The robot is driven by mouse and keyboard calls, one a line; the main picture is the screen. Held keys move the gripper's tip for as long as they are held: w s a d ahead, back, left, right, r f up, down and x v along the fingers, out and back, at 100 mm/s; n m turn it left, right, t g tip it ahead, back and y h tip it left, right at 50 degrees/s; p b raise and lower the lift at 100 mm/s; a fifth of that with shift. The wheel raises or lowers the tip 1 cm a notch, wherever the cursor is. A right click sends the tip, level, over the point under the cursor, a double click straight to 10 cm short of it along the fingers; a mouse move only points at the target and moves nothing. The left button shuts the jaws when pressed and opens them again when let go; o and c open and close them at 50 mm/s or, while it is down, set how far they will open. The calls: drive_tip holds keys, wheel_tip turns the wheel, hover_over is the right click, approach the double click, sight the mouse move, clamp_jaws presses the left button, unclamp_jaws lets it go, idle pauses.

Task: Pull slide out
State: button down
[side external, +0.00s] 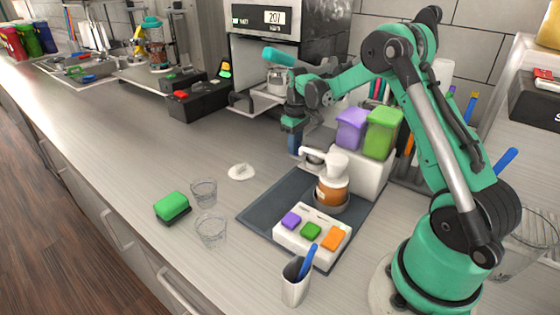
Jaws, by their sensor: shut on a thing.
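The cup sealer (266,20) stands at the back with a lit display on its front. Its slide (243,102) sticks out at the front below the display, with a silver cup-like part (278,82) above it. A dark blue part shows at the gripper's lower end.
A dark mat (258,212) in front holds a pump bottle (332,182) and a white button box (290,239). Two clear glasses (211,230), a green sponge (171,206) and a white lid (241,172) lie left. Black boxes (205,97) stand left of the sealer.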

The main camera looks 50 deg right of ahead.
drive_tip(key=a, duration=1.8)
drive_tip(key=shift+a, duration=0.2)
drive_tip(key=c, duration=0.8)
unclamp_jaws()
drive_tip(key=shift+r, duration=2.85)
